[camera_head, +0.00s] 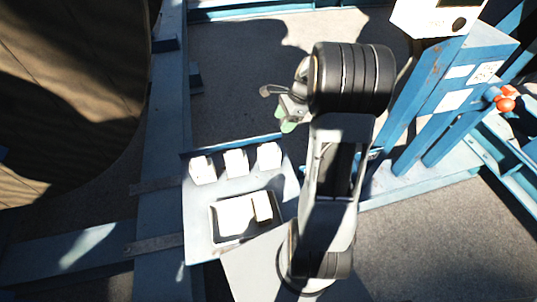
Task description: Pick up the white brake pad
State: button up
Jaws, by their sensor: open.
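Several white blocks sit on a pale blue platform (195,225) left of my arm; which one is the white brake pad I cannot tell. Three stand in a row at its back: left block (203,170), middle block (236,163) and right block (269,156). A dark tray (226,241) in front holds a wide white piece (236,216) and a narrower white block (263,207) beside it. My gripper (287,113), with green fingertips, is open above and behind the row, apart from the blocks. Its jaws are partly hidden by my arm.
A large wooden reel (75,90) fills the left. Blue steel beams (165,120) run beside it. Grey floor (235,75) is open behind the platform.

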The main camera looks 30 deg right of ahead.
aim_at(270, 145)
jog(key=x, duration=0.8)
jog(key=shift+d, duration=0.1)
jog(key=shift+p+x, duration=0.4)
jog(key=shift+x, duration=2.3)
jog(key=shift+s, duration=0.1)
jog(key=shift+c, duration=0.3)
grip_shut()
jog(key=shift+r, duration=0.1)
